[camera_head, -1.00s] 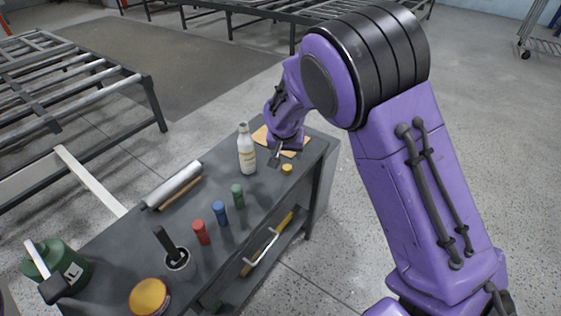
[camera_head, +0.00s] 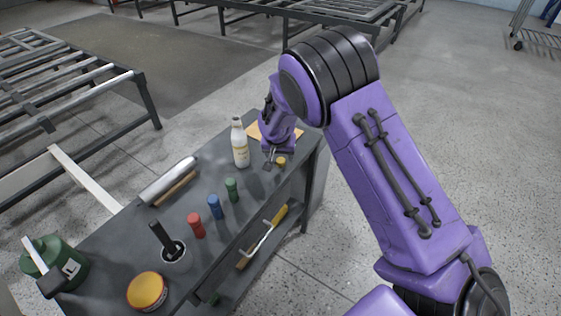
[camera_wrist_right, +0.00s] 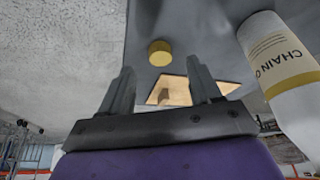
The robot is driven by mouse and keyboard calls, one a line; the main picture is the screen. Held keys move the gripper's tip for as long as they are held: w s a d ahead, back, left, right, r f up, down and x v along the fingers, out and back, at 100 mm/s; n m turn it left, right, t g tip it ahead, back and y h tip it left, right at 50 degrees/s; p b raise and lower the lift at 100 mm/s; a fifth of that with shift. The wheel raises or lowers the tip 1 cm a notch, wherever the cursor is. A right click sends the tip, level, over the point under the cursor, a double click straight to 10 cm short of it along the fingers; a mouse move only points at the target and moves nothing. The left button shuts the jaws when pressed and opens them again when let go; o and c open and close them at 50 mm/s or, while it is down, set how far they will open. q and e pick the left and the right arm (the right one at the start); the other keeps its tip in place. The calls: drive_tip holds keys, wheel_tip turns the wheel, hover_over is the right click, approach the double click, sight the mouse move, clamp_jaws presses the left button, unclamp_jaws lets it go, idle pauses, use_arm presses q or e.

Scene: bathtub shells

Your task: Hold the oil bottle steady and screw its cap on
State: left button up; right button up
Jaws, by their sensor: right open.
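The oil bottle (camera_head: 240,147), white with a pale label, stands upright at the far part of the dark workbench. It also shows at the right edge of the wrist view (camera_wrist_right: 284,62). The small yellow cap (camera_head: 281,161) sits on the bench to the right of the bottle, apart from it; it also shows in the wrist view (camera_wrist_right: 160,52). My right gripper (camera_head: 275,162) is open and empty beside the cap. In the wrist view the cap lies just beyond the gap between its fingertips (camera_wrist_right: 158,66). My left gripper is not in view.
The bench (camera_head: 205,180) also holds green (camera_head: 231,190), blue (camera_head: 214,207) and red (camera_head: 196,225) cylinders, a silver roll (camera_head: 168,180), a black-handled tool in a cup (camera_head: 174,249), a yellow-lidded tin (camera_head: 147,291) and a green can (camera_head: 52,262). A tan board (camera_head: 258,131) lies behind my gripper.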

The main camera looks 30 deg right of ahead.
sight(281, 160)
drive_tip(key=x, duration=0.4)
drive_tip(key=shift+w+d+f, duration=0.15)
drive_tip(key=shift+w+d, duration=0.05)
drive_tip(key=shift+a, duration=0.1)
drive_tip(key=c, duration=1.1)
